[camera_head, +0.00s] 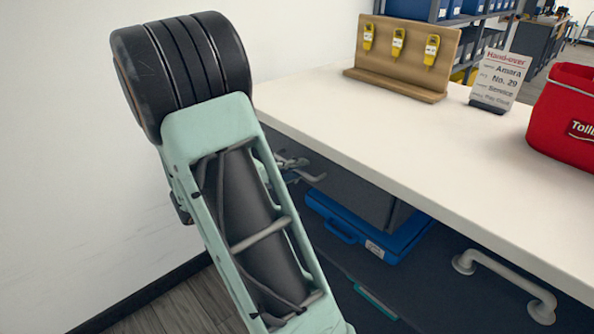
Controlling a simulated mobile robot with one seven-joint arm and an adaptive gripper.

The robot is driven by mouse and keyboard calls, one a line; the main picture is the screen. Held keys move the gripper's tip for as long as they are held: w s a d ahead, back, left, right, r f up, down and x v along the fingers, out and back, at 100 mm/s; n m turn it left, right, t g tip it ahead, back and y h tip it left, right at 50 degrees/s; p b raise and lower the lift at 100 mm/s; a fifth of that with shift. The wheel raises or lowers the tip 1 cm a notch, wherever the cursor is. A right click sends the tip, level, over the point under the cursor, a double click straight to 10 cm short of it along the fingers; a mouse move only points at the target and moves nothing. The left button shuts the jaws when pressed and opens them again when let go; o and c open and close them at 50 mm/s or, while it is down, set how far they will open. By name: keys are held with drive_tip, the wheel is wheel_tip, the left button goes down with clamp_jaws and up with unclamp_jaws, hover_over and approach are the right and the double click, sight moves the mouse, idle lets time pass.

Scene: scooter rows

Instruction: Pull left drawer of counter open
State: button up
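The counter (420,165) has a long white top and a dark front that runs from the middle to the lower right. A dark grey panel (350,185) below the top, on the left, looks like part of the left drawer. I cannot tell how far it stands out. My mint-green and black arm covers much of the left end. Small grey metal parts, seemingly my gripper (297,170), show just past the arm, beside that panel. Whether they touch a handle is hidden, and so is their opening. A pale bar handle (505,284) is on the front farther right.
A blue case (370,226) lies below the counter top. A wooden board with yellow tags (400,62), a hand-over sign (499,80) and a red bag (565,117) stand on top. A white wall (60,150) is at left, with wooden floor (170,312) below.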

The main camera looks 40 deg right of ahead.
drive_tip(key=shift+c, duration=0.2)
clamp_jaws()
